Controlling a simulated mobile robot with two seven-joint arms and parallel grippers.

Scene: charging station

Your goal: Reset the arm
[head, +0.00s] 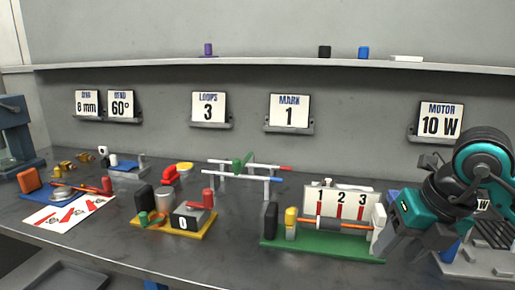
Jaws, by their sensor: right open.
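My right gripper (402,234) is at the right of the head view, at the end of a teal and black arm. It is open, just right of the green board (325,247). The board carries a white panel marked 1, 2, 3 (341,201), an orange and grey rod (336,224), a black block (270,221) and a yellow and grey cylinder (291,222). The white end piece (378,222) of the board is close to the gripper; I cannot tell whether they touch. My left gripper is not in view.
A yellow board with a counter showing 0 (183,222), a rail stand (243,174) and a blue tray (52,196) stand left on the grey bench. Signs hang behind, including "MARK 1" (289,111) and "MOTOR 10 W" (440,120). A shelf (270,64) runs above. Bare bench lies at the front middle.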

